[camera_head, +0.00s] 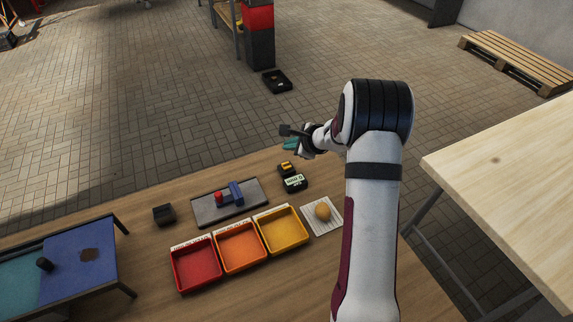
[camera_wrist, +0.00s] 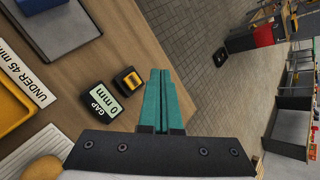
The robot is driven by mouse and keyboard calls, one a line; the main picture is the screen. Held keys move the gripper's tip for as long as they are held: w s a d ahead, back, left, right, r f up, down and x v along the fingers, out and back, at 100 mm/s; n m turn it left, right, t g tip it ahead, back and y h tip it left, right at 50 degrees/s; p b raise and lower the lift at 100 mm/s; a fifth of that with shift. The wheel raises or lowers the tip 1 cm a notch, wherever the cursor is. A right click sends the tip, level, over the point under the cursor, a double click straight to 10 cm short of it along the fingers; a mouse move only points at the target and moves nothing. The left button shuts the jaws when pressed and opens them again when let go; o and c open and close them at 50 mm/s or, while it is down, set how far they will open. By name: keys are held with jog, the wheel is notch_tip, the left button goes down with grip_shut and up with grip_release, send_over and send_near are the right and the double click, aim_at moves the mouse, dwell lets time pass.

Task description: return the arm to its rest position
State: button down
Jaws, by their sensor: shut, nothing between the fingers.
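My gripper (camera_head: 291,145) is raised above the far edge of the wooden table in the head view, with my arm coming up from the lower right. In the wrist view the two green fingers of my gripper (camera_wrist: 164,100) lie side by side, shut and empty. A brown potato (camera_head: 323,211) lies on a white square pad (camera_head: 335,228) to the right of the trays. Part of a pale tan rounded shape, likely the potato (camera_wrist: 45,168), shows at the bottom left of the wrist view.
Red (camera_head: 197,268), orange (camera_head: 241,247) and yellow (camera_head: 283,232) trays stand in a row. Behind them are a grey plate (camera_head: 255,203) with a blue and red device, a gap display (camera_head: 295,183) reading 0 mm, and a small yellow-black item (camera_head: 286,168). A blue-topped stand (camera_head: 75,285) is at left.

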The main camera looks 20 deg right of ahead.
dwell(0.6)
jog(key=s+a+r+n+g+y, duration=0.1)
jog(key=s+a+r+n+y, duration=0.3)
jog(key=a+r, duration=0.55)
jog(key=s+a+r+n+g, duration=0.45)
jog(key=s+a+n, duration=0.35)
jog(key=s+a, duration=0.5)
jog(key=s+d+f+n+g+h, duration=0.1)
jog(key=s+n+g+h, duration=0.2)
jog(key=s, duration=1.9)
jog(key=n+h, duration=0.1)
jog(key=n, duration=0.3)
jog(key=shift+s+d+f+g, duration=0.2)
jog(key=shift+s+d+g, duration=0.1)
jog(key=shift+g, duration=0.05)
